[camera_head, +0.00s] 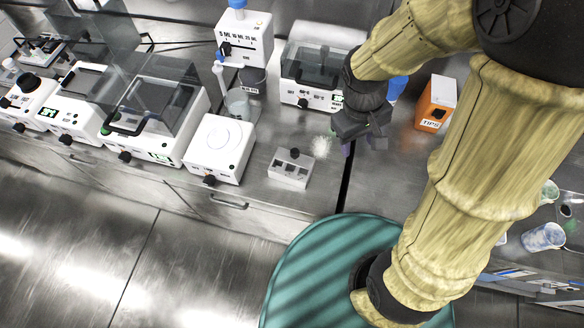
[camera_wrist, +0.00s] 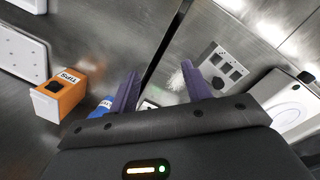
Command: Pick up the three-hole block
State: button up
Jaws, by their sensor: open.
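The three-hole block (camera_head: 289,170) is a small pale grey block with dark square holes and a black knob at its back edge. It stands on the metal bench near the front edge, and it also shows in the wrist view (camera_wrist: 221,69), just right of the right finger. My gripper (camera_head: 363,146) is above the bench, to the right of the block and apart from it. In the wrist view my gripper (camera_wrist: 161,75) has its two purple fingers spread, with only bench, a dark seam and a white patch seen between and near them.
A white stirrer-like device (camera_head: 219,148) stands left of the block. A white patch (camera_head: 321,146) lies between block and gripper. A lidded device (camera_head: 312,76) stands behind. An orange tips box (camera_head: 436,104) is at the right. A teal round surface (camera_head: 315,265) is in front.

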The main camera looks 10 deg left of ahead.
jog(key=s+a+f+n+h+b, duration=0.1)
jog(key=a+f+n+h+b, duration=0.1)
jog(key=a+f+n+h, duration=0.4)
jog(key=n+t+h+b, duration=0.2)
jog(key=n+t+b, duration=0.2)
jog(key=n+t, duration=0.8)
send_near(291, 155)
jog(key=s+a+r+n+g, duration=0.2)
jog(key=s+a+r, duration=0.1)
jog(key=a, duration=0.1)
jog(key=shift+s, duration=0.2)
jog(key=shift+a+r, duration=0.15)
jog(key=x, duration=1.2)
jog(key=shift+w, duration=0.15)
jog(key=x, duration=0.5)
jog(key=shift+w+p, duration=0.1)
jog(key=shift+p, duration=0.25)
